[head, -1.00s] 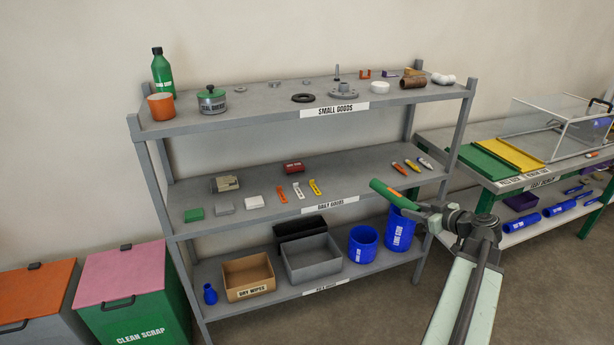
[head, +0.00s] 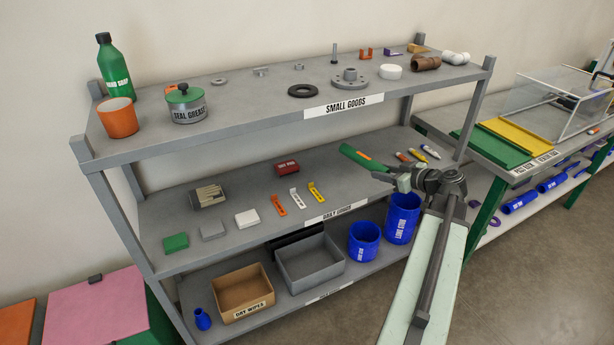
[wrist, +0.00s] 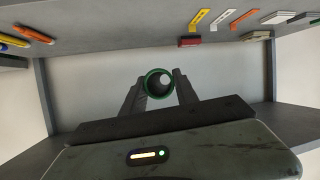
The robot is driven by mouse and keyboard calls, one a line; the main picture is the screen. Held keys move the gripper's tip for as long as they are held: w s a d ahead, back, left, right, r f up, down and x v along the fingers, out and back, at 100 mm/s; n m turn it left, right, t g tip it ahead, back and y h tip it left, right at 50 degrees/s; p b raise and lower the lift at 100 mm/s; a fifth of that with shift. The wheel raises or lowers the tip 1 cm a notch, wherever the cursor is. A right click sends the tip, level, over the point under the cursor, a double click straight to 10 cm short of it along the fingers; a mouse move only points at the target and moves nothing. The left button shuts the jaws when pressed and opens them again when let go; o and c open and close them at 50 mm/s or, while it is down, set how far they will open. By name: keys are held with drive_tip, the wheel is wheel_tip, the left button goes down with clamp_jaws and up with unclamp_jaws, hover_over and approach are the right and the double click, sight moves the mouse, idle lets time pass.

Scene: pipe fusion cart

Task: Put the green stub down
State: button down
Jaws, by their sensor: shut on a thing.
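The green stub (head: 352,151) is a short green tube with an orange patch. My gripper (head: 386,175) is shut on it and holds it out over the right part of the middle shelf (head: 345,192), which is labelled as daily goods. In the head view the stub looks raised, but I cannot tell its exact height above the shelf. In the wrist view the stub shows end-on as a green ring (wrist: 149,87) between the two fingers of my gripper (wrist: 159,96).
Coloured tubes (head: 417,154) lie right of the stub. Orange, white and yellow tags (head: 295,197) and a red box (head: 287,168) lie left. The top shelf (head: 240,110) is above, with a flange (head: 350,78). Blue bins (head: 402,220) stand below. Bare shelf lies between tags and tubes.

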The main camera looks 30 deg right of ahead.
drive_tip(key=w+a+f+m+b, duration=0.1)
drive_tip(key=w+a+f+b, duration=0.1)
drive_tip(key=f+b, duration=0.1)
drive_tip(key=w+a+f+m+h+b, duration=0.1)
drive_tip(key=w+a+f+b, duration=0.2)
drive_tip(key=w+a+f+m+h+b, duration=0.1)
drive_tip(key=w+a+f+b, duration=0.1)
drive_tip(key=f+b, duration=0.1)
drive_tip(key=shift+w+a+f+b, duration=0.35)
drive_tip(key=shift+a, duration=0.05)
drive_tip(key=shift+w, duration=0.1)
drive_tip(key=shift+w+d+r, duration=0.1)
drive_tip(key=shift+d+r, duration=0.05)
drive_tip(key=shift+r, duration=0.05)
hover_over(370, 186)
drive_tip(key=shift+s+a+f+b, duration=0.2)
drive_tip(key=shift+f+b, duration=0.05)
drive_tip(key=shift+f, duration=0.1)
drive_tip(key=shift+s+a+f+b, duration=0.15)
drive_tip(key=shift+f+b, duration=0.05)
drive_tip(key=shift+f, duration=0.15)
drive_tip(key=shift+w+d, duration=0.1)
drive_tip(key=shift+d, duration=0.25)
drive_tip(key=shift+w, duration=0.15)
